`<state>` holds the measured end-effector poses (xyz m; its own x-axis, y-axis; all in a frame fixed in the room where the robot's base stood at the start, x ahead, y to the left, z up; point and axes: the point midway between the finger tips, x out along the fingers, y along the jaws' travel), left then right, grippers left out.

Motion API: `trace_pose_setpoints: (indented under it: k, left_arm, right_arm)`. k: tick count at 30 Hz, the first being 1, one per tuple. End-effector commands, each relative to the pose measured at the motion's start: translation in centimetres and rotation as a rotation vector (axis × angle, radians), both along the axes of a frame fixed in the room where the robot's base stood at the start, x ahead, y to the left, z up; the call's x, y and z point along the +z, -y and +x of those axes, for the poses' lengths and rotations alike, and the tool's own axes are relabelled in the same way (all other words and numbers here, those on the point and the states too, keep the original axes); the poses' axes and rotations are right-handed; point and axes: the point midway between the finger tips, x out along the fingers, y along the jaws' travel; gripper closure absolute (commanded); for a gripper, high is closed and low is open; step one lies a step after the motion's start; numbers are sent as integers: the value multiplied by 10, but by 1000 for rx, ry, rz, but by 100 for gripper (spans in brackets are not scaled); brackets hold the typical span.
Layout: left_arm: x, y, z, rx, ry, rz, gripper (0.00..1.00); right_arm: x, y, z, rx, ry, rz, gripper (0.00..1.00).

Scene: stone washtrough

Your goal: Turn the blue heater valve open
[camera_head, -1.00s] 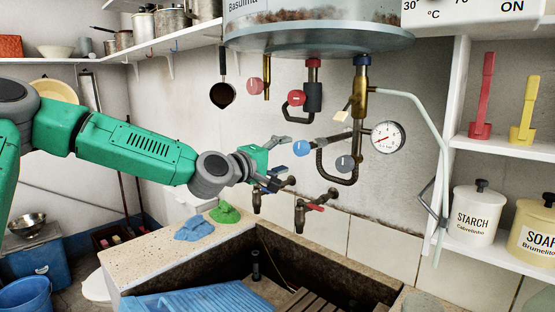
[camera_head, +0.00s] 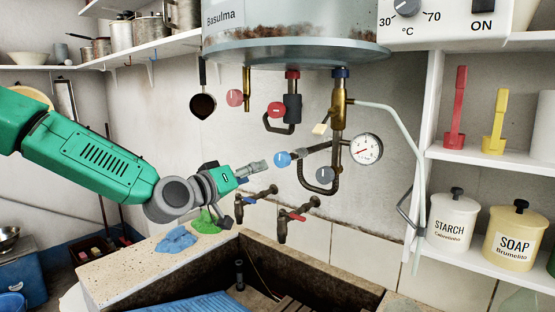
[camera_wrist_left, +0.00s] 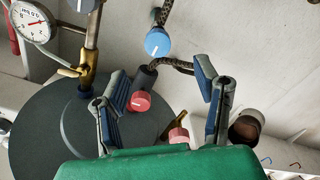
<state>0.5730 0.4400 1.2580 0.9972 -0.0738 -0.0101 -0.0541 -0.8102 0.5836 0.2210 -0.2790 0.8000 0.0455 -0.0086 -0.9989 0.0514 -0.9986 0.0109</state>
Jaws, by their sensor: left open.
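The blue valve knob (camera_head: 282,159) sits on a branch of the pipework under the heater (camera_head: 300,48). A white line marks its face. In the left wrist view the blue knob (camera_wrist_left: 158,42) shows beyond and between the spread fingers, touching neither. My left gripper (camera_head: 248,185) is open and empty, just left of the knob in the head view, with its upper finger close to it. In the left wrist view the gripper (camera_wrist_left: 164,98) shows both fingers apart. My right gripper is not in view.
A grey-blue knob (camera_head: 326,175) and a pressure gauge (camera_head: 366,149) are to the right of the blue knob. Two red knobs, one at the left pipe (camera_head: 235,97) and one beside it (camera_head: 276,109), hang above. Wall taps (camera_head: 282,225) stand below, over the stone trough (camera_head: 110,278).

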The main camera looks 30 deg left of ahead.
Motion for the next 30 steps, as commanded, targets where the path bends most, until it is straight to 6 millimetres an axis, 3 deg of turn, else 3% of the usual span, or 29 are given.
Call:
trace_pose_setpoints:
  k: [3,6,11,30]
  left_arm:
    - [6,-1,-11,-5,27,310,44]
    - [7,-3,-16,-7,42,471,44]
    - [6,-5,-12,-8,49,543,44]
    - [6,5,101,-7,50,538,44]
  right_arm:
    - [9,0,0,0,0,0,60]
    - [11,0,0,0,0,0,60]
    - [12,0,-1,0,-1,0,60]
    - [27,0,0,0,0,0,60]
